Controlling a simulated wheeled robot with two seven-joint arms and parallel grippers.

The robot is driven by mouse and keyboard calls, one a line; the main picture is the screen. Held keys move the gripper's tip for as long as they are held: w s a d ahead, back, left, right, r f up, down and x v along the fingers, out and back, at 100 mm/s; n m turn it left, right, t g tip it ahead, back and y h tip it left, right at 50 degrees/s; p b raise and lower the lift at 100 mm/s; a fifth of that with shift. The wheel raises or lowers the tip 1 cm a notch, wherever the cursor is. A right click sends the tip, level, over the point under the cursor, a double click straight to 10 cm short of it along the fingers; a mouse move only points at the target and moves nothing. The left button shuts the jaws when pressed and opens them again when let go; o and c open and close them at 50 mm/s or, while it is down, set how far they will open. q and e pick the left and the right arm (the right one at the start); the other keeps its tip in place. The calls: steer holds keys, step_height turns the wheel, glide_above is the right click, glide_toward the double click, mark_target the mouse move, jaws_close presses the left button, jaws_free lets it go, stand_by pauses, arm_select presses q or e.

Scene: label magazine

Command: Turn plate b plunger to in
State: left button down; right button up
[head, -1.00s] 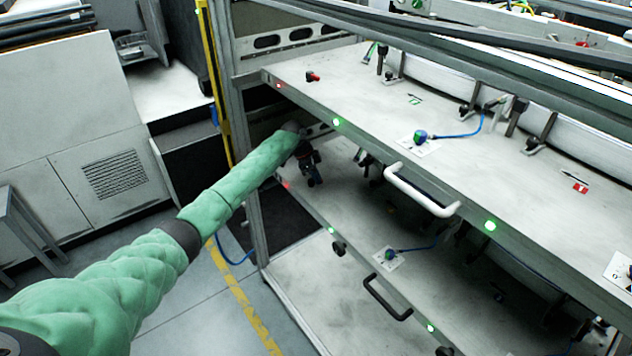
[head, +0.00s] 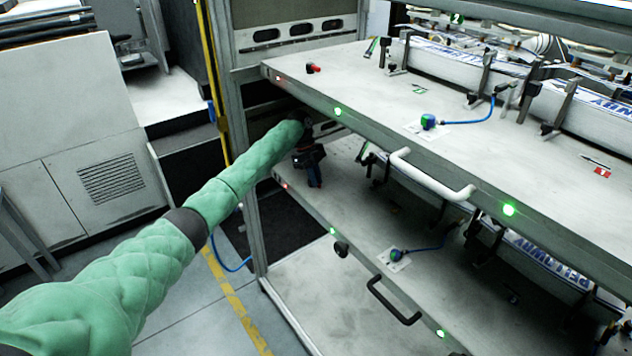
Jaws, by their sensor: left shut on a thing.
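My left gripper (head: 312,178) is dark and reaches in over the left front corner of the lower plate (head: 345,215), below the upper plate. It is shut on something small. Its body hides what it holds, so I cannot make out the plunger there. On the upper plate (head: 350,75) a small red and black plunger (head: 314,68) stands near the left front corner, apart from my gripper. I see no letter that tells which plate is b. My right gripper is not in view.
The upper plate carries a white handle (head: 432,178), the lower one a black handle (head: 392,300). Green lamps and red lamps sit on the front edges. Clamps hold label stacks (head: 455,65) behind. A frame post (head: 232,130) stands left of my gripper. Blue cables lie on both plates.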

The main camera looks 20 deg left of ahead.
arm_select(q)
steer(key=shift+a, duration=0.1)
steer(key=shift+s+m+b, duration=0.1)
steer(key=shift+m+b, duration=0.45)
steer(key=shift+m, duration=0.25)
steer(key=shift+g+y, duration=0.3)
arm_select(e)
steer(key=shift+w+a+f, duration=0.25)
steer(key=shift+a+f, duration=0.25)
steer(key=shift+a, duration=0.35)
arm_select(q)
steer(key=shift+m, duration=0.3)
steer(key=shift+a, duration=0.1)
steer(key=c, duration=1.5)
jaws_free()
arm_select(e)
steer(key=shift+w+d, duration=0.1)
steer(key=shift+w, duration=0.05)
